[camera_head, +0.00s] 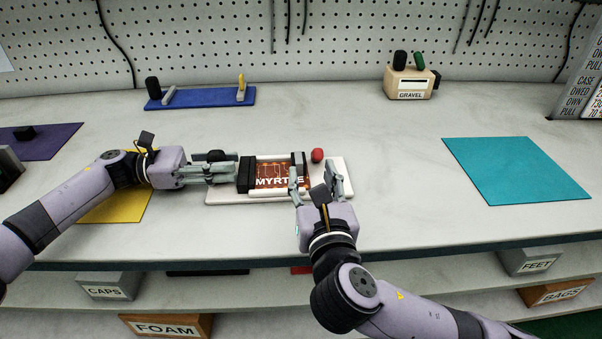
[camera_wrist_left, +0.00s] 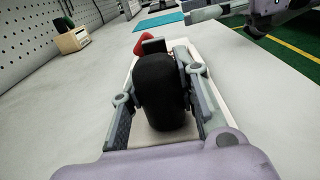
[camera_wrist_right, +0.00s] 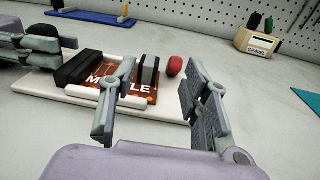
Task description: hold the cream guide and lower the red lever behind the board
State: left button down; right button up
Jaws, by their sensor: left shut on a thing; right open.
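The cream guide (camera_head: 212,197) is a pale flat base with cream rails around a brown board (camera_head: 270,181) lettered MYRTLE, partly covered by a finger. My left gripper (camera_head: 228,169) is shut on a black rounded grip (camera_wrist_left: 158,92) at the guide's left end. My right gripper (camera_head: 315,178) is open and empty above the guide's right end, in front of the red knob.
A blue tray (camera_head: 205,102) lies at the back left, and a GRAVEL box (camera_head: 408,90) stands at the back. A teal mat (camera_head: 515,170) lies right, a yellow mat (camera_head: 112,210) under my left arm. The counter between guide and teal mat is clear.

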jog(key=shift+s+a+r+g+y, duration=0.15)
jog(key=shift+a+r+y, duration=0.15)
jog(key=shift+a, duration=0.2)
jog(key=shift+w+a+r+g+y, duration=0.1)
jog(key=shift+a+r+g+y, duration=0.1)
jog(key=shift+a+r, duration=0.2)
jog(key=shift+s+a+n+g, duration=0.1)
jog(key=shift+a+n+g, duration=0.1)
jog(key=shift+n+g, duration=0.15)
jog(key=shift+d, duration=0.1)
jog(key=shift+c, duration=0.5)
